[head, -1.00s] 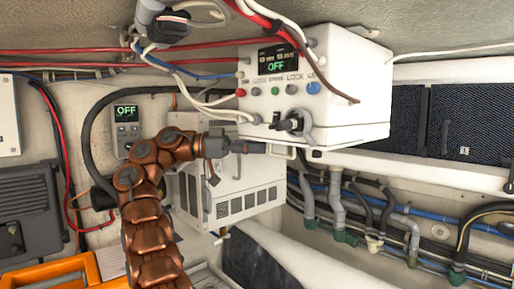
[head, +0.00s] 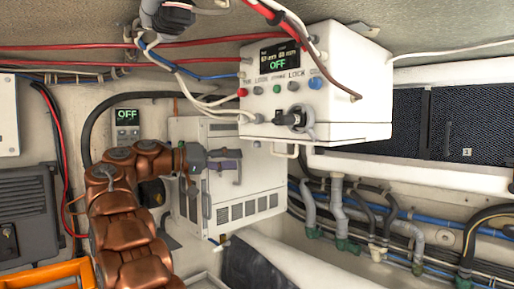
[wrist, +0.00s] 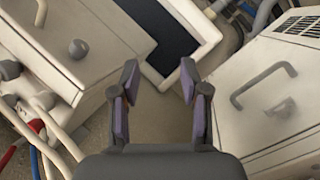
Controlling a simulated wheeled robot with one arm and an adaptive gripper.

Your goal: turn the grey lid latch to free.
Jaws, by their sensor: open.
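A white control box (head: 345,75) with an OFF display hangs at the upper middle of the head view. On its lower front is a grey ring fitting (head: 302,122) with a dark lever. A white vented box (head: 265,185) stands below; in the wrist view its face (wrist: 290,135) carries a grey bar handle (wrist: 264,85) and a small grey piece (wrist: 280,109). I cannot tell for certain which grey fitting is the lid latch. My gripper (head: 232,160), with purple finger pads, is open and empty in front of the vented box. In the wrist view the gripper (wrist: 160,80) touches neither box.
Red, blue and white cables (head: 195,95) run around the control box. A small OFF panel (head: 127,122) is on the wall at left. Grey pipes (head: 337,205) line the lower right. An orange-edged item (head: 50,272) lies at lower left.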

